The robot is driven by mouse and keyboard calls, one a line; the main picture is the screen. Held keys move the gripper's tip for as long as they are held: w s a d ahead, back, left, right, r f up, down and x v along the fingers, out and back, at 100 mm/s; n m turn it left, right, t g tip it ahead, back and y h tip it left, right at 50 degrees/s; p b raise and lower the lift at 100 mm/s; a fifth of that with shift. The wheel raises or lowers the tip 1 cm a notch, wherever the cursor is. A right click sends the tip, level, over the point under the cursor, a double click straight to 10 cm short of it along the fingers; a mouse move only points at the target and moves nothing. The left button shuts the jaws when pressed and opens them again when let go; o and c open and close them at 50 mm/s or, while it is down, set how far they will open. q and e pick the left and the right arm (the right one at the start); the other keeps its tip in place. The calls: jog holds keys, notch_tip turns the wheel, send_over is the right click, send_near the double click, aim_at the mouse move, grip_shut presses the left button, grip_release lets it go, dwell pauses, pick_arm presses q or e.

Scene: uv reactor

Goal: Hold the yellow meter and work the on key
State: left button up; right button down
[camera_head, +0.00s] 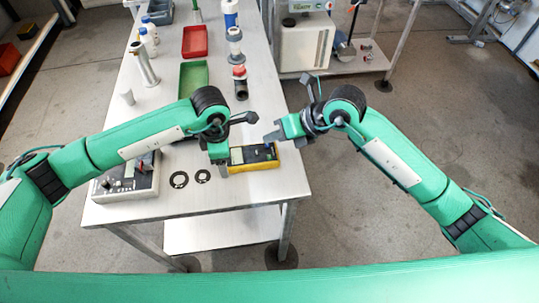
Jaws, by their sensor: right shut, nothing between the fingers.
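The yellow meter (257,167) lies near the right edge of the table, its dark face with keys turned up. My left gripper (221,164) is at the meter's left end and hides part of it. I cannot tell whether its fingers are closed on the meter. My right gripper (271,138) is shut and empty, its tips just above the far right part of the meter. Whether the tips touch the meter is not clear. The on key is too small to make out.
A green tray (193,78), a red tray (195,41) and bottles stand farther back.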

pick_arm(q)
jog(key=o, duration=1.2)
